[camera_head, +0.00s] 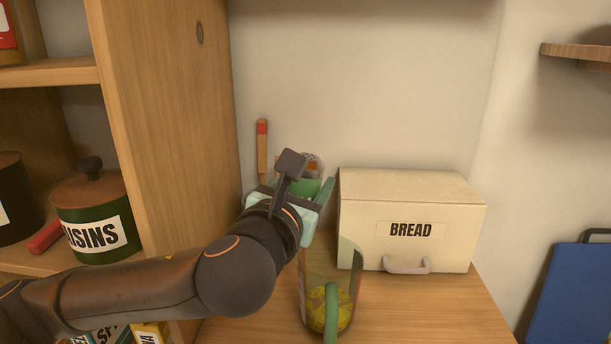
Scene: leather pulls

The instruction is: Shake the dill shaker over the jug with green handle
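The jug with green handle (331,300) stands on the wooden surface at lower centre, clear-walled, with yellow pieces at its bottom and its green handle facing me. My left gripper (303,182) is above the jug, slightly to its left. It is shut on a small shaker (313,165) with a perforated grey top, an orange-brown band and green lower parts. I take this to be the dill shaker, but no label is readable. The gripper hides much of it. The perforated top shows at the upper side. My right gripper is not in view.
A cream bread box (408,205) stands close behind and right of the jug. A wooden shelf unit (165,120) with a raisins canister (92,215) rises at left. A red-tipped wooden stick (262,150) is against the wall. A blue board (572,293) is at far right.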

